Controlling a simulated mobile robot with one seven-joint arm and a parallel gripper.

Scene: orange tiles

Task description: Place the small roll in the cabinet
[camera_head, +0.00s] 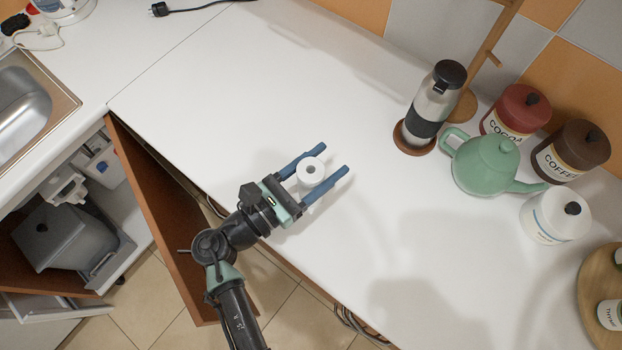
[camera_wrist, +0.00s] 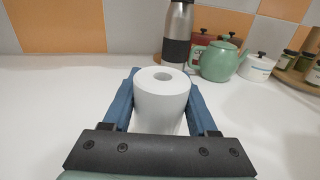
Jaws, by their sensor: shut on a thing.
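The small roll (camera_head: 311,171) is white with a hole in its top. My gripper (camera_head: 326,160) has its blue fingers on either side of it, shut on it, over the white counter. In the wrist view the roll (camera_wrist: 161,100) stands upright between the fingers; whether its bottom touches the counter I cannot tell. The cabinet (camera_head: 118,215) is under the counter at the left, below the sink. Its brown door (camera_head: 160,215) stands open. Inside are a grey bin and white items.
A bottle (camera_head: 435,105) on a coaster, a green teapot (camera_head: 486,164) and several canisters (camera_head: 516,112) stand at the right. A sink (camera_head: 35,100) is at the far left. The open door juts out between my arm and the cabinet. The counter's middle is clear.

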